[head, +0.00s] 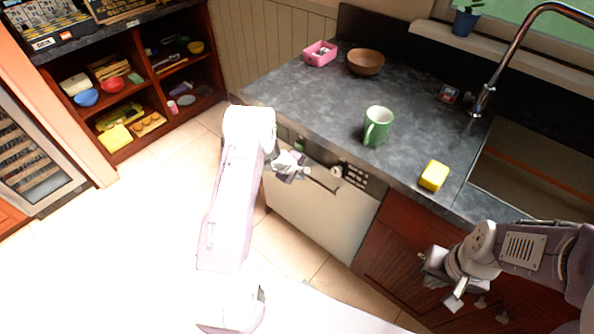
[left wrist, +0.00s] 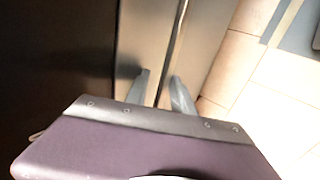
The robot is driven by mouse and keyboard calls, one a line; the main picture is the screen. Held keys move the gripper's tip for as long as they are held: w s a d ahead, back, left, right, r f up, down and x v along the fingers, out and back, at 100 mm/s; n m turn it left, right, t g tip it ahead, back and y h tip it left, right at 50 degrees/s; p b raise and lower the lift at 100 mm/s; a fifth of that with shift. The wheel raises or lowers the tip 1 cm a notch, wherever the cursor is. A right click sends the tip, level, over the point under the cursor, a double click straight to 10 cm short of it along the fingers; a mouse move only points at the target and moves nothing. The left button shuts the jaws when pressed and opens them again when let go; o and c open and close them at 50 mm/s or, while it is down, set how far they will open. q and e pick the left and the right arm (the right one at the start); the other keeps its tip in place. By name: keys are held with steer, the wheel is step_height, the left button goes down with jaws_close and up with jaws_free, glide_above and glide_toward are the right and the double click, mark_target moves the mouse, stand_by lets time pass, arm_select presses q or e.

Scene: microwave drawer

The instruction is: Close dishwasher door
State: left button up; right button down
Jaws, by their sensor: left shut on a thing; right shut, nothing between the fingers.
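The dishwasher door (head: 318,208) is a pale panel under the grey counter, with dark controls and a round knob near its top. It looks close to upright; I cannot tell whether it sits flush. My left gripper (head: 301,171) is at the upper left part of the door, its fingers small and partly hidden in the head view. In the left wrist view its fingers (left wrist: 158,92) lie on either side of a metal edge of the door (left wrist: 172,45), shut on it. My right gripper (head: 456,296) is shut and empty, in front of the brown cabinet at lower right.
The counter (head: 310,98) holds a green mug (head: 377,126), a yellow sponge (head: 433,176), a brown bowl (head: 365,62) and a pink container (head: 320,53). A sink (head: 535,165) is at right. Open shelves (head: 140,89) stand at left. The tiled floor (head: 180,180) is clear.

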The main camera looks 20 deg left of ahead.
arm_select(q)
steer(key=v, duration=0.8)
steer(key=shift+s+r+b, duration=0.15)
steer(key=shift+r+b, duration=0.15)
steer(key=shift+b, duration=0.05)
steer(key=shift+s, duration=0.1)
steer(key=s+d+r+m+g+h+p, duration=0.1)
steer(key=s+d+r+m+g+p, duration=0.3)
steer(key=s+d+r+m, duration=0.7)
steer(key=s+r+m+g+y+p, duration=0.1)
steer(key=s+r+m+y, duration=0.1)
steer(key=s, duration=1.1)
steer(key=shift+a+r+m+g+y+p, duration=0.4)
steer(key=shift+r+m, duration=0.3)
steer(key=shift+m, duration=0.1)
